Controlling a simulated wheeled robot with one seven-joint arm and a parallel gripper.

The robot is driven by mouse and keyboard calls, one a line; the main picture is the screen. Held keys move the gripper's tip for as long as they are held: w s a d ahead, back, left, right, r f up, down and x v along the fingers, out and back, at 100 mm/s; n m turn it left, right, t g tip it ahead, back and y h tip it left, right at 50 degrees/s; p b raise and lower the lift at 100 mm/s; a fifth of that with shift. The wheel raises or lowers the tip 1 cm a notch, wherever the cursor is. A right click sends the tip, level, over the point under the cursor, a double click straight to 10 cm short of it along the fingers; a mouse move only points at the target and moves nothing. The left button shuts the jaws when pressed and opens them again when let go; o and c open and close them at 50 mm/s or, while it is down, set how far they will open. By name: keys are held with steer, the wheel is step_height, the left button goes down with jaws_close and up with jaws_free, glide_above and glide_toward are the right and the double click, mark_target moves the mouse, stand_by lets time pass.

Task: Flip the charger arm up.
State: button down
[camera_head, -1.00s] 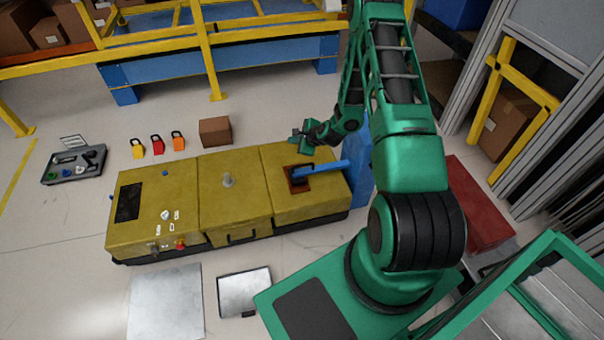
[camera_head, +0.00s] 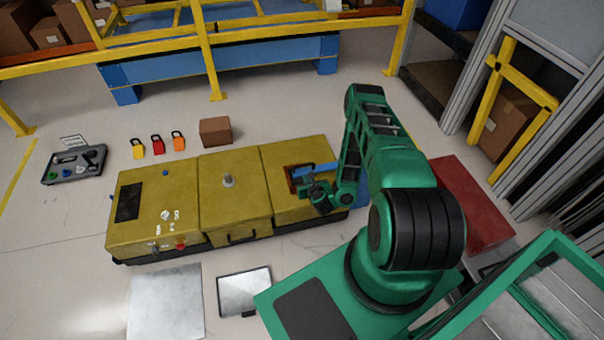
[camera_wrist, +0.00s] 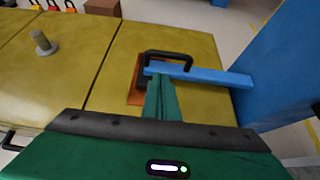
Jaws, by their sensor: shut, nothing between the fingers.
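The charger arm is a blue bar (camera_head: 320,168) on the right section of the yellow module. It lies low and nearly flat, pointing right from a brown recessed square; it also shows in the wrist view (camera_wrist: 215,76). A black loop (camera_wrist: 168,53) stands at its left end in the wrist view. My gripper (camera_head: 306,182) is shut and empty, at the near side of the bar by its left end. In the wrist view its fingertips (camera_wrist: 161,78) overlap the bar's near edge; I cannot tell whether they touch. My arm hides the bar's right end in the head view.
The yellow module (camera_head: 236,200) has a grey post (camera_head: 228,180) in its middle section. A blue upright block (camera_wrist: 285,70) stands just right of the module. A brown box (camera_head: 215,131) and several coloured padlocks (camera_head: 157,145) lie behind it.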

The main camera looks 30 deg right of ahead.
steer(key=shift+w, duration=0.15)
glide_above(301, 179)
steer(key=shift+d+f, duration=0.15)
steer(key=shift+f, duration=2.4)
